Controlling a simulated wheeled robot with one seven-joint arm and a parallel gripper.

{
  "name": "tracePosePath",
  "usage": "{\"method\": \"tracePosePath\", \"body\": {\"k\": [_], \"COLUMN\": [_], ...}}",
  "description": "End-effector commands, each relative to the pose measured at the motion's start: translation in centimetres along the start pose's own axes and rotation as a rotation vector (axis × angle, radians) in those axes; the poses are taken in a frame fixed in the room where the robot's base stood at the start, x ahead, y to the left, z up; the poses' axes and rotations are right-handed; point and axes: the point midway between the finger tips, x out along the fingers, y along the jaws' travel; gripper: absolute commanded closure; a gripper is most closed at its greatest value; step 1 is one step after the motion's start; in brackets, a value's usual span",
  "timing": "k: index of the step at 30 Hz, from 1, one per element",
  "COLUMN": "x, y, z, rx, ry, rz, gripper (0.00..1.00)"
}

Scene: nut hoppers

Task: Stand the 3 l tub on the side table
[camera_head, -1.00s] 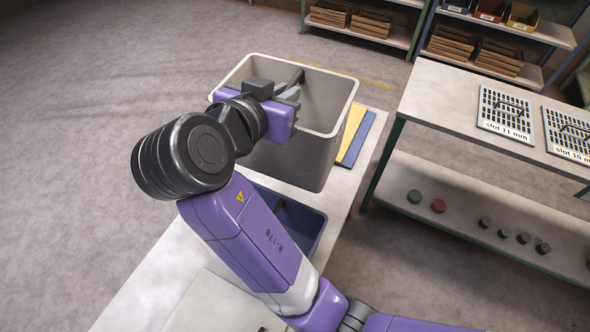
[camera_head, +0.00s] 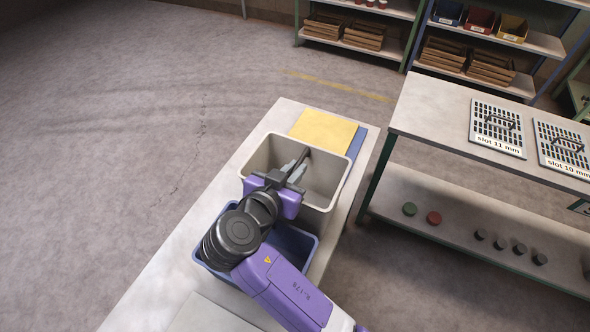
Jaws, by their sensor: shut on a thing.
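The light grey open tub (camera_head: 325,199) is upright over the side table (camera_head: 160,285), between the yellow board and the blue bin. My gripper (camera_head: 294,171) is at the tub's mouth, with its grey fingers shut at a dark bar (camera_head: 303,158) that runs across the opening. The purple gripper body and wrist hide the tub's near left part. I cannot tell whether the tub's base touches the table. No volume mark shows on the tub.
A blue bin (camera_head: 302,238) stands just in front of the tub, partly under my arm. A yellow board (camera_head: 324,131) and a blue board (camera_head: 355,150) lie behind it. The table's left strip is bare. A workbench (camera_head: 430,112) with slotted plates stands at the right.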

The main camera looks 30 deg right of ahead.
Motion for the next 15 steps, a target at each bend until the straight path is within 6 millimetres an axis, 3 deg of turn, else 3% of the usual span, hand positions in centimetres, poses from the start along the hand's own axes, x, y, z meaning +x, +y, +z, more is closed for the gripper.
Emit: {"method": "tracePosePath", "body": {"k": [14,15], "x": [0.42,0.36], "y": [0.02,0.03], "z": [0.93,0.82], "rx": [0.001,0.0], "ry": [0.001,0.0], "rz": [0.0,0.001], "gripper": [1.0,0.82]}}
